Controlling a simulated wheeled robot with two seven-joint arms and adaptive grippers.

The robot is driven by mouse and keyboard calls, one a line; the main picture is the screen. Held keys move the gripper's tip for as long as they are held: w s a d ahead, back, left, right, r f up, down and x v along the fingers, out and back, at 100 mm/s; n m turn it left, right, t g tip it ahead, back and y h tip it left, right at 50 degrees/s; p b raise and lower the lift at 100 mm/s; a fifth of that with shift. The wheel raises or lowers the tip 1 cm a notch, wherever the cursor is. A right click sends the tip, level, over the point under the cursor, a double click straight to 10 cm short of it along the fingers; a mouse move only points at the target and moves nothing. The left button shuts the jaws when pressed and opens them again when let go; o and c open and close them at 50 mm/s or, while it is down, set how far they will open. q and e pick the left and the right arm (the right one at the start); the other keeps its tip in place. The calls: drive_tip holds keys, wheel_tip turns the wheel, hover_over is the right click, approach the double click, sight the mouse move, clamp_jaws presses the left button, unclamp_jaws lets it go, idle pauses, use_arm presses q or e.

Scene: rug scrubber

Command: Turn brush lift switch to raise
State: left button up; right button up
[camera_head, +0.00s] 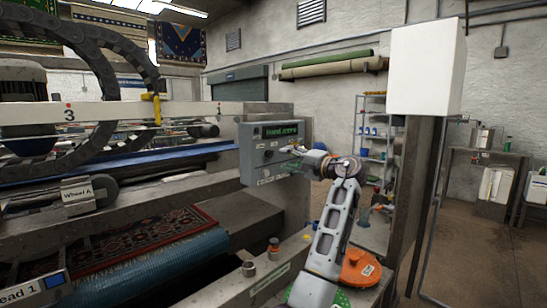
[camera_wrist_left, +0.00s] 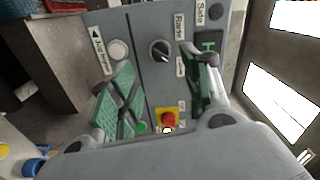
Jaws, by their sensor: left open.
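The grey control panel (camera_head: 253,162) carries a green-lit display on the machine's end post. The brush lift switch (camera_wrist_left: 161,50) is a round black knob on the panel, beside a label reading "Raise" (camera_wrist_left: 179,27). A white mark shows on its edge, but I cannot tell its setting for sure. My left gripper (camera_wrist_left: 157,62) is open and empty, its green-padded fingers to either side of the knob's line of view. In the head view the left gripper (camera_head: 293,151) is at the panel's right side; contact with the knob cannot be told. My right gripper is not in view.
On the panel are a white button (camera_wrist_left: 119,50), a red stop button (camera_wrist_left: 168,118) on yellow, and a green button (camera_wrist_left: 140,127). A patterned rug (camera_head: 130,249) lies in the machine at left. A white box (camera_head: 427,68) stands at right. Open floor (camera_head: 480,250) lies beyond.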

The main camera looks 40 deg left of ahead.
sight(270, 154)
use_arm(q)
drive_tip(key=a, duration=0.8)
drive_tip(key=shift+w, duration=0.35)
drive_tip(key=c, duration=1.1)
